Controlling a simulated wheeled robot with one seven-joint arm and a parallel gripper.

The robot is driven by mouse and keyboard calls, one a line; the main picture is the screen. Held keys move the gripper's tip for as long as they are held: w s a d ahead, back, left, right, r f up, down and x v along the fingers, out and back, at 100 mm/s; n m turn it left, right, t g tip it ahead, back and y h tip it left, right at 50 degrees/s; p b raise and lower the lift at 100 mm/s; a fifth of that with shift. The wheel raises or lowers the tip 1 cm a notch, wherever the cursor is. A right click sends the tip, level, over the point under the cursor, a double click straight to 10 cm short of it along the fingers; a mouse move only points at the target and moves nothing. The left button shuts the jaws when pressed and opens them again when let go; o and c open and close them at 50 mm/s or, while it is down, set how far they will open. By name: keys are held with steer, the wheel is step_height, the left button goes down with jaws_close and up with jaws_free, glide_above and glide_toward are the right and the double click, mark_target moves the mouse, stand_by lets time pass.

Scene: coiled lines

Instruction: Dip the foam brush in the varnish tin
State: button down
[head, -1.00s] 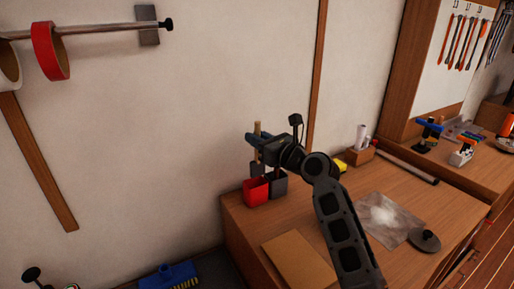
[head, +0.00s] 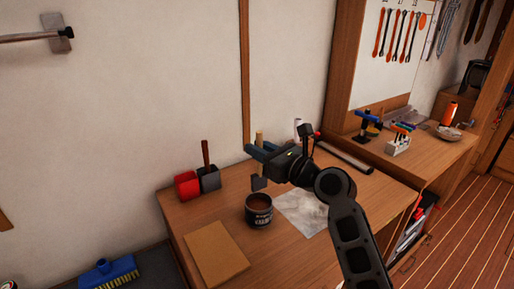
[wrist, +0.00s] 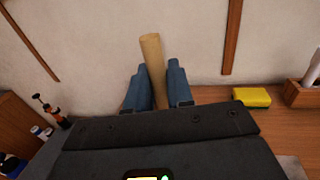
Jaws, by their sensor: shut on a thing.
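The varnish tin (head: 259,211) is a dark, open tin with pale lettering and brown varnish inside, standing upright on the bench. My gripper (head: 256,149) is shut on the foam brush's wooden handle (head: 260,138). The brush hangs upright with its dark grey foam head (head: 259,183) down. In the head view the foam shows just above the tin's far rim, apart from the varnish; I cannot tell if it is directly over the opening. In the wrist view the handle (wrist: 152,62) stands between the blue fingers (wrist: 158,90); foam and tin are hidden there.
A red box (head: 187,186) and a grey box (head: 208,181) with a brown handle standing in it are left on the bench (head: 180,235). A brown board (head: 216,251) lies in front; a pale, dusty sheet (head: 300,210) lies right of the tin. A yellow block (wrist: 252,97) is behind.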

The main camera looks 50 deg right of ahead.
mark_target(259, 173)
steer(key=shift+f+b, duration=2.85)
steer(key=shift+b, duration=0.25)
steer(key=shift+f, duration=0.5)
step_height(259, 173, up, 7)
steer(key=p, duration=0.8)
steer(key=shift+r, duration=0.1)
